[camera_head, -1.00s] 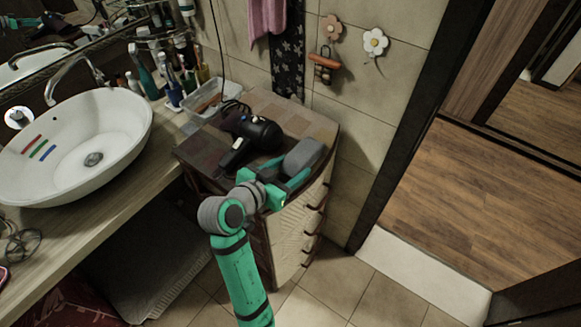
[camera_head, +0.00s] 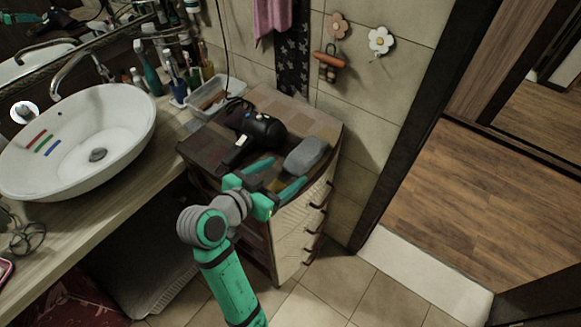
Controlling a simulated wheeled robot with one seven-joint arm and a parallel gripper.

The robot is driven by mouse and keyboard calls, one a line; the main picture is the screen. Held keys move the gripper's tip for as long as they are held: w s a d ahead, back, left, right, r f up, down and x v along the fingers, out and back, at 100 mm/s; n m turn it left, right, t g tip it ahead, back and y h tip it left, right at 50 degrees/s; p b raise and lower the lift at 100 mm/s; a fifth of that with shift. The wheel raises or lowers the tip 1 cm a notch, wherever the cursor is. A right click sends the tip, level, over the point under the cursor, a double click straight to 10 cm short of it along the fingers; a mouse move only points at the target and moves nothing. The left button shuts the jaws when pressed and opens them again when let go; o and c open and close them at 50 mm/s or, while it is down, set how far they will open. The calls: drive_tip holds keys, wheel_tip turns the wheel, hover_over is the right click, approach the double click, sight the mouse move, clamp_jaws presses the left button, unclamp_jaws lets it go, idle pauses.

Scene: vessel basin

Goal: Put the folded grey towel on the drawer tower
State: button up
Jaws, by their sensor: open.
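The folded grey towel (camera_head: 306,155) lies on top of the drawer tower (camera_head: 318,128), near its front right edge. It looks like a small rounded grey bundle. My gripper (camera_head: 276,176) is open, with its two green fingers apart. It is just in front and to the left of the towel, over the tower's front edge, and nothing shows between the fingers. I see a gap between the fingers and the towel.
A black hair dryer (camera_head: 260,133) lies on the tower just left of the towel. A clear plastic tub (camera_head: 215,95) stands behind it. The white basin (camera_head: 75,140) is on the counter at left. Floor in front of the doorway is clear.

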drive_tip(key=v, duration=0.6)
drive_tip(key=shift+s+a+r, duration=0.1)
drive_tip(key=shift+s+a, duration=0.05)
drive_tip(key=shift+s, duration=0.05)
idle(0.4)
